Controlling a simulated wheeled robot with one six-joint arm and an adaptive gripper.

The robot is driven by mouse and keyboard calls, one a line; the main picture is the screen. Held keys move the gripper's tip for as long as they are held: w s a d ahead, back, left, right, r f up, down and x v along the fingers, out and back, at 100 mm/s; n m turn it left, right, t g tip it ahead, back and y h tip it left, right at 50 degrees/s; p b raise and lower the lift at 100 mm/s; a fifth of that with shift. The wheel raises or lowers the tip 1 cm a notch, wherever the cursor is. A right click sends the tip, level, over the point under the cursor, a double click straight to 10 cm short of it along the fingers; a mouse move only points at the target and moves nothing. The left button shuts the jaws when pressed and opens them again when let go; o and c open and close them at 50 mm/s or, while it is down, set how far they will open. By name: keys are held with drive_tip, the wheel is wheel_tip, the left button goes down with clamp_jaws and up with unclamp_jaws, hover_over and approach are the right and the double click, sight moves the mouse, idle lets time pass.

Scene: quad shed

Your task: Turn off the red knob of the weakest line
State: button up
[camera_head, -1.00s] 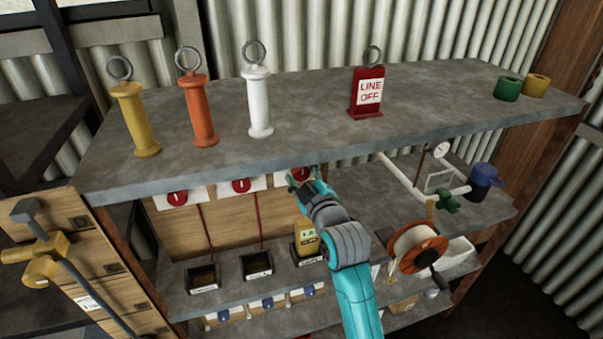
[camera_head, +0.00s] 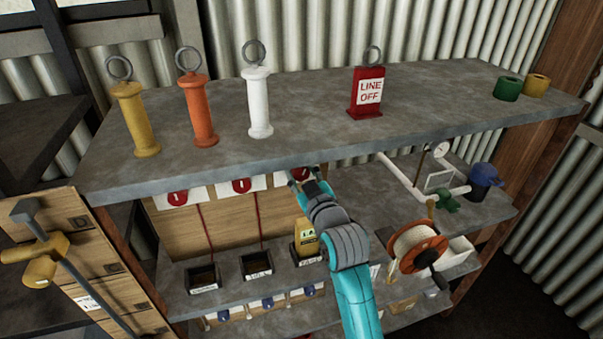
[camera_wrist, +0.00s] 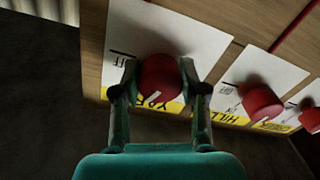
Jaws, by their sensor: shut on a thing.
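In the wrist view my gripper (camera_wrist: 159,68) is shut on a round red knob (camera_wrist: 158,80) on a white plate, one finger on each side. A white mark shows on the knob's lower left. The plate reads OFF at its left, and its partly hidden yellow label seems to read YARD. A second red knob (camera_wrist: 262,104), labelled HILL, and a third red knob (camera_wrist: 309,119) sit to the right, untouched.
A yellow tester (camera_head: 306,238) stands on the lower shelf beside two dark-faced boxes (camera_head: 256,266) (camera_head: 203,277). The top shelf (camera_head: 300,115) overhangs the knobs and holds several insulator handles and a red LINE OFF sign (camera_head: 367,93). A wire reel (camera_head: 415,248) is right of my arm.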

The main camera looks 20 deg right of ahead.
drive_tip(key=m, duration=0.6)
drive_tip(key=shift+m, duration=0.3)
drive_tip(key=m, duration=0.7)
drive_tip(key=shift+h, duration=0.3)
drive_tip(key=o, duration=1.1)
drive_tip(key=shift+o, duration=0.2)
drive_tip(key=s, duration=1.2)
drive_tip(key=shift+f, duration=0.25)
